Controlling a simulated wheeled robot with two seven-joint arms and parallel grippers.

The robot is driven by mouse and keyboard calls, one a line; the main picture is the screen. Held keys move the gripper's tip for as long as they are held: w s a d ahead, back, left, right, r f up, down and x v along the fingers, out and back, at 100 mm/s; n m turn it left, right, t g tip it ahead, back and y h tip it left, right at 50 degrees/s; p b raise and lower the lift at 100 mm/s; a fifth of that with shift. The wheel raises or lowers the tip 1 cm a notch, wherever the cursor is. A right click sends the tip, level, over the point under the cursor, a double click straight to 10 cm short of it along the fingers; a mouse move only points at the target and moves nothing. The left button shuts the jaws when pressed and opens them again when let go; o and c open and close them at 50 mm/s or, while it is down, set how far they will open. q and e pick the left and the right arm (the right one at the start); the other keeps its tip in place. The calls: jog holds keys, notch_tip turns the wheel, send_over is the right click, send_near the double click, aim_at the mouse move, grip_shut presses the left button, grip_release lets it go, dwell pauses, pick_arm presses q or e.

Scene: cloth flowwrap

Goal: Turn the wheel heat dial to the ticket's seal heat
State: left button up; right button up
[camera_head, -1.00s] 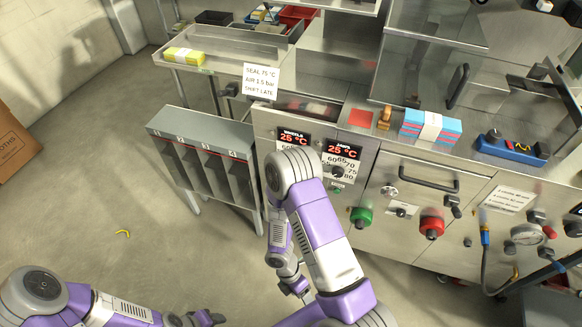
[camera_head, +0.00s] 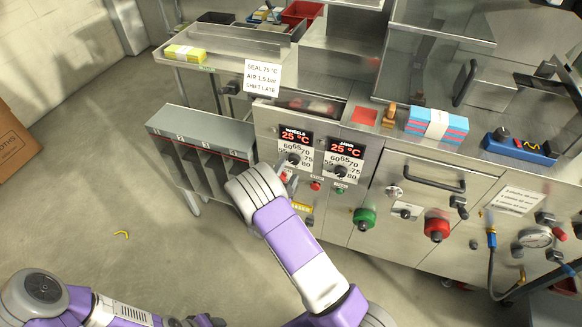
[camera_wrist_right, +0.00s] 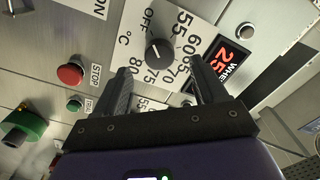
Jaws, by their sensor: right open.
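The wheel heat dial (camera_head: 293,159) is a black knob on a white scale plate, under a red display reading 25 °C. In the right wrist view the same dial (camera_wrist_right: 159,50) has scale marks from OFF through 55 to 80, and its pointer appears to lie toward OFF. My right gripper (camera_wrist_right: 162,76) is open, its two fingers on either side below the knob, with nothing between them. The ticket (camera_head: 262,78) reads SEAL 75 °C, AIR 1.5 bar, SHIFT LATE. My left gripper (camera_head: 205,320) is low at the bottom edge, its jaws unclear.
The jaws dial (camera_head: 340,171) with its own 25 °C display is just right of the wheel dial. A red stop button (camera_wrist_right: 71,73) and a green knob (camera_head: 364,217) are close by. A grey slotted rack (camera_head: 200,130) stands left.

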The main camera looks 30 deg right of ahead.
aim_at(293, 161)
jog(key=shift+b+x, duration=0.45)
jog(key=shift+x, duration=1.55)
jog(key=c, duration=1.1)
jog(key=shift+o, duration=0.2)
